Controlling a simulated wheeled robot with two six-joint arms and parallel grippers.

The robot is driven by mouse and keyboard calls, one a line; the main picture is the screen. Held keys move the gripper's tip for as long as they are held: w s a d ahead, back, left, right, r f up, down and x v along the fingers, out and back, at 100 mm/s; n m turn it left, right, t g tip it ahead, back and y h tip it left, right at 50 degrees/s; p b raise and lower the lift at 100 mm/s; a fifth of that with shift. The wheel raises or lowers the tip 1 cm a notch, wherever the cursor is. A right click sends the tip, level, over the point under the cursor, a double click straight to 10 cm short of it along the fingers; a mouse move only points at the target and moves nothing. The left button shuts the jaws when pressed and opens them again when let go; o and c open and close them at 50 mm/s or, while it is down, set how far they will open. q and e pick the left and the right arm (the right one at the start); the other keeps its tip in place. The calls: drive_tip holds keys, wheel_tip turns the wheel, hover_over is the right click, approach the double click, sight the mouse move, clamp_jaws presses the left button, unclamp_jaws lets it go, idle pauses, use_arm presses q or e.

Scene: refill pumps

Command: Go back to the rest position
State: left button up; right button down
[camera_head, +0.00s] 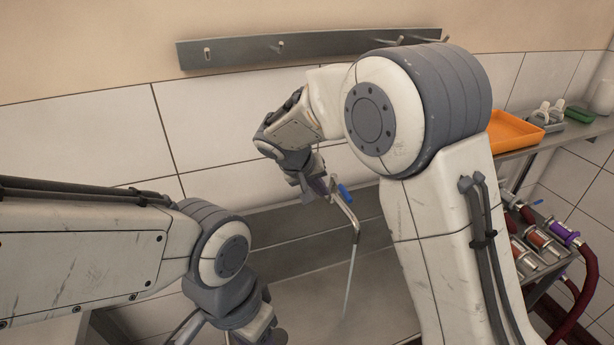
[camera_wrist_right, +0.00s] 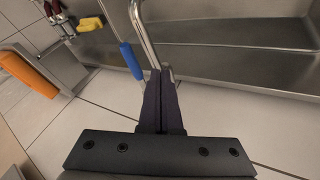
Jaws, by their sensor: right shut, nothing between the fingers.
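My right gripper (camera_head: 322,188) hangs at the end of my bent right arm in front of the tiled wall. In the right wrist view its dark fingers (camera_wrist_right: 161,103) are together with nothing between them. A bent metal pipe (camera_wrist_right: 146,38) stands just beyond the fingertips, with a blue handle (camera_wrist_right: 131,61) beside it. In the head view the pipe (camera_head: 352,255) and blue handle (camera_head: 345,193) are close to the gripper; I cannot tell whether they touch. My left arm comes in from the left and runs down to the bottom edge, where its gripper is out of the picture.
A metal rail (camera_head: 235,51) with hooks is on the wall. An orange tray (camera_head: 517,131) sits on a shelf at right, above a rack of pumps with hoses (camera_head: 581,297). A metal trough (camera_wrist_right: 240,55) and a yellow item (camera_wrist_right: 90,25) show in the wrist view.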

drive_tip(key=b+v, duration=0.3)
drive_tip(key=v, duration=0.7)
drive_tip(key=s+f+n+g+y, duration=0.2)
drive_tip(key=s+f, duration=0.3)
drive_tip(key=s, duration=1)
drive_tip(key=s+f+n+g+y, duration=0.2)
drive_tip(key=s+f+n+y, duration=0.2)
drive_tip(key=s, duration=1.1)
wheel_tip(320, 180, down, 2)
drive_tip(key=shift+s+f+n+g, duration=0.15)
drive_tip(key=shift+f+n+g, duration=0.15)
drive_tip(key=shift+n, duration=0.5)
